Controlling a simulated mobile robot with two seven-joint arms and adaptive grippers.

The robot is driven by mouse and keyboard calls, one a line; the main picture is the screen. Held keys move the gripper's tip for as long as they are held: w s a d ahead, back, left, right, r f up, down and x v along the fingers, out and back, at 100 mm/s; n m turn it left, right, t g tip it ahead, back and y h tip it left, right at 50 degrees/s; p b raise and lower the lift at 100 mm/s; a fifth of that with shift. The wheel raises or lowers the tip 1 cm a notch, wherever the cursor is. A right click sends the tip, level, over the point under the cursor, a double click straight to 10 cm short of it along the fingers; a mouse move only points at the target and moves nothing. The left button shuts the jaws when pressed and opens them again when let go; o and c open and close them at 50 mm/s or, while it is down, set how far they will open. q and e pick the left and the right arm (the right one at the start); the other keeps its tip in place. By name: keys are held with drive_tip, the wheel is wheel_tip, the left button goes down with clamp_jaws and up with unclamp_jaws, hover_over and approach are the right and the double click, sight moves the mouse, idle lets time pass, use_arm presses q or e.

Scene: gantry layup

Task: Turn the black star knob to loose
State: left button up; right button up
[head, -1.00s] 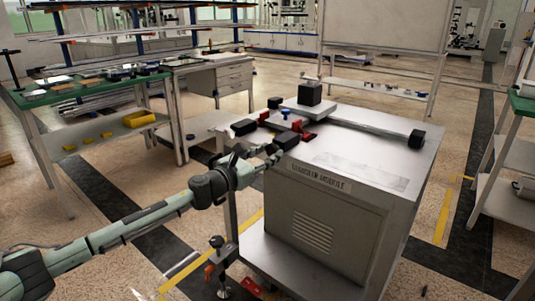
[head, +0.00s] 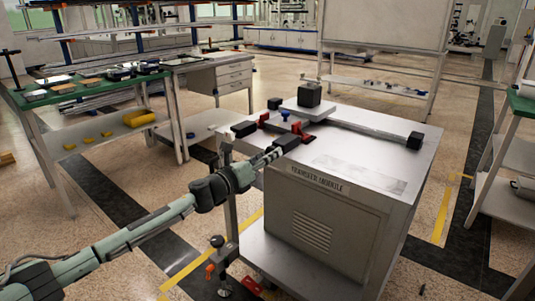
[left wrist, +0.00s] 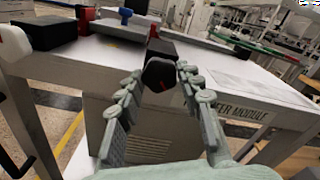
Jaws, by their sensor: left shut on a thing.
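The black star knob (left wrist: 160,74) sticks out from the near side of the bench-top fixture, at the table's edge. In the head view my left gripper (head: 276,152) reaches from the left to the black part (head: 288,140) at the table's near left edge. The fingertips partly hide the knob there. My right gripper is in neither view.
The grey transfer module cabinet (head: 322,225) stands under the fixture. A rail (head: 370,128) with black ends, red clamps (head: 308,138) and a black block (head: 309,94) sit on its top. A lever with a round black end (head: 217,241) stands at its lower left.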

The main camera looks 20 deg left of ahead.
use_arm(q)
drive_tip(key=shift+n, duration=14.2)
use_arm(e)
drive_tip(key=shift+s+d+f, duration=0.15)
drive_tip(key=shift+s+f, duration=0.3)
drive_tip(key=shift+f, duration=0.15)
use_arm(q)
drive_tip(key=o, duration=1.2)
drive_tip(key=shift+r, duration=0.1)
drive_tip(key=shift+c, duration=0.2)
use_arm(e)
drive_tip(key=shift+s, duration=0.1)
use_arm(q)
drive_tip(key=shift+s, duration=0.1)
